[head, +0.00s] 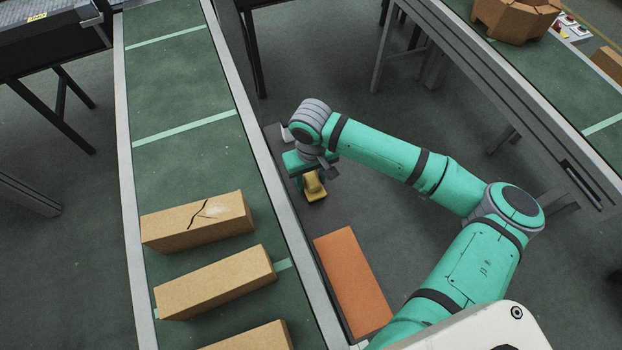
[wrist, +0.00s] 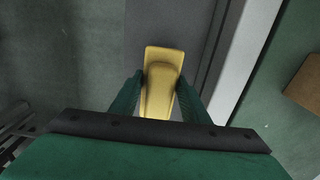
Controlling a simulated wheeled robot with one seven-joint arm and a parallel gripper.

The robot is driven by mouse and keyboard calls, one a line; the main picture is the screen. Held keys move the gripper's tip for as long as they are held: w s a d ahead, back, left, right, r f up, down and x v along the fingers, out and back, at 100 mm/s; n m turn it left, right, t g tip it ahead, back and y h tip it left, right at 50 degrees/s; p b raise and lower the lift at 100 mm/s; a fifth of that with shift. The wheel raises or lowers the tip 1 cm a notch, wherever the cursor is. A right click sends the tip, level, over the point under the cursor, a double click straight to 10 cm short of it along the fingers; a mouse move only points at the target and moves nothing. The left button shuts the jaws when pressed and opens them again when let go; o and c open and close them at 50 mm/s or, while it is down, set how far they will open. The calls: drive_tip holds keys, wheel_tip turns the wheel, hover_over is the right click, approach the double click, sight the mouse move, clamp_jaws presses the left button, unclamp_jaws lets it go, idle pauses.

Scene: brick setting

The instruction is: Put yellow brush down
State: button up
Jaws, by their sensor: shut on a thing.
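The yellow brush (head: 315,187) is in my gripper (head: 314,172), over the dark grey narrow surface (head: 300,218) beside the green conveyor. In the wrist view the yellow brush (wrist: 162,84) sits between the two green fingers of my gripper (wrist: 160,92), which are shut on it. Its far end sticks out past the fingertips above the dark surface. I cannot tell whether the brush touches that surface.
An orange-red brick (head: 353,280) lies on the same dark surface, nearer to me. The green conveyor (head: 185,100) to the left carries several tan bricks, one with a dark crack (head: 197,221). Another conveyor with a cardboard box (head: 515,18) stands at upper right.

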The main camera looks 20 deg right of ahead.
sight(310, 176)
drive_tip(key=shift+f, duration=0.1)
drive_tip(key=o, duration=1.2)
wheel_tip(310, 176, up, 12)
drive_tip(key=shift+r, duration=0.15)
drive_tip(key=shift+a, duration=0.1)
